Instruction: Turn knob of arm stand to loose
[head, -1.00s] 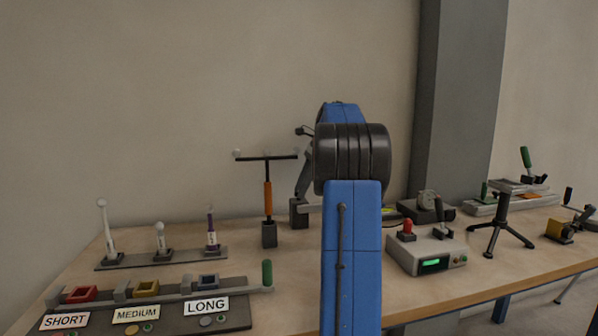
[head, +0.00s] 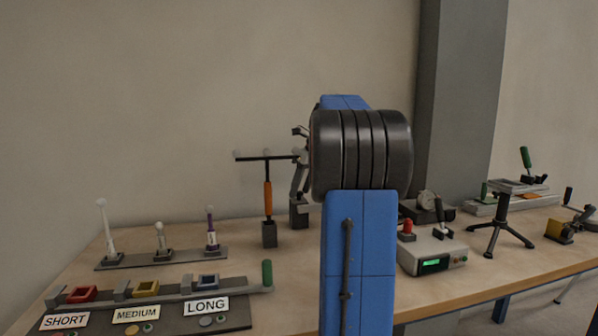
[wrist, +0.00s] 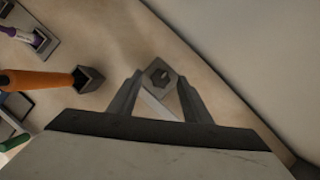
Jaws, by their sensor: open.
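The arm stand, a small grey block-based fixture (head: 299,215), stands at the back of the bench, left of my blue arm in the head view. Thin grey parts rise above it; I cannot tell there which belong to the stand. In the wrist view a grey square block with a dark hexagonal knob (wrist: 158,75) shows between my fingertips. A pale bar (wrist: 160,107) runs below it between the fingers. My gripper (wrist: 159,80) is open, one finger on each side of the knob. I cannot tell whether the fingers touch it. My arm hides part of the head view.
An orange-handled T-bar tool (head: 268,195) stands close left of the stand. A rack of upright tools (head: 160,260) and a labelled slot fixture (head: 180,318) lie further left. A grey control box (head: 432,250) and a tripod (head: 503,215) are right. The wall is close behind.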

